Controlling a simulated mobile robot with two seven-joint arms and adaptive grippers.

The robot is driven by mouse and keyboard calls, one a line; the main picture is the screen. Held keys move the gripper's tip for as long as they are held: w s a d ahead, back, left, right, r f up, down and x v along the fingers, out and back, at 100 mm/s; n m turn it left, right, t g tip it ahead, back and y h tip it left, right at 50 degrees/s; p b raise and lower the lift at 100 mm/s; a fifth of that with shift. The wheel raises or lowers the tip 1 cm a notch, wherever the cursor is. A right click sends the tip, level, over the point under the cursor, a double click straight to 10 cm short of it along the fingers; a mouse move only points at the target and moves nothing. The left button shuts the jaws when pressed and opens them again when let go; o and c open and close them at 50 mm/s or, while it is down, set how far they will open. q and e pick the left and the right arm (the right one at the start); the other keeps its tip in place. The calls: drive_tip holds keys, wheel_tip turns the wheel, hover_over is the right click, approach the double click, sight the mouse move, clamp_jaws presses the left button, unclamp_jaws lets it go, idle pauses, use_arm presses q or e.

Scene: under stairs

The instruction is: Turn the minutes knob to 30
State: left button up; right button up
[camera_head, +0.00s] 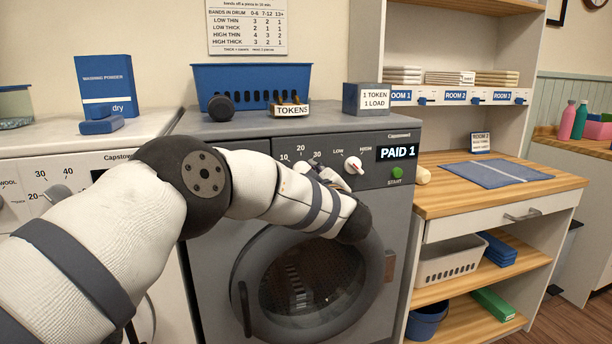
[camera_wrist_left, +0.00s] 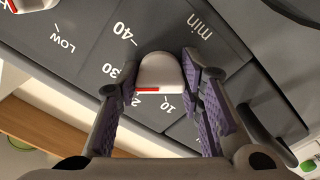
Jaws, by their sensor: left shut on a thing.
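The minutes knob (camera_wrist_left: 160,70) is pale with a red line on its lower part. It stands on a grey panel marked 10, 20, 30, 40 and "min". The red line lies beside the partly covered 20; exactly where it points is hard to tell. My left gripper (camera_wrist_left: 161,82) is shut on the knob, one purple-padded finger on each side. My right gripper is not in view.
The LOW–HIGH knob (camera_head: 353,166) is close to the right of my gripper. The round door (camera_head: 308,280) is below. A blue basket (camera_head: 250,85) stands on top.

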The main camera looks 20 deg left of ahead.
use_arm(q)
drive_tip(key=o, duration=1.2)
drive_tip(key=v, duration=1.2)
drive_tip(key=s+a+f+m+g+h, duration=0.1)
drive_tip(key=s+f+m+g+h, duration=0.45)
drive_tip(key=f, duration=0.95)
drive_tip(key=s+a+f+m+t+h, duration=0.1)
drive_tip(key=s+f+m+h, duration=0.4)
drive_tip(key=f, duration=1.1)
drive_tip(key=s+a+f+m+g, duration=0.15)
drive_tip(key=s+f+g, duration=0.3)
drive_tip(key=s, duration=0.75)
drive_tip(key=s+a+f+m+g, duration=0.1)
drive_tip(key=s+a+f+g, duration=0.35)
drive_tip(key=s, duration=0.85)
drive_tip(key=s+g, duration=0.1)
drive_tip(key=s, duration=0.4)
drive_tip(key=s+m+g, duration=0.1)
drive_tip(key=s, duration=0.4)
drive_tip(key=s+a+g, duration=0.1)
drive_tip(key=s, duration=0.5)
drive_tip(key=shift+a+f+g+y, duration=0.1)
drive_tip(key=shift+g+y, duration=0.15)
drive_tip(key=shift+g, duration=0.1)
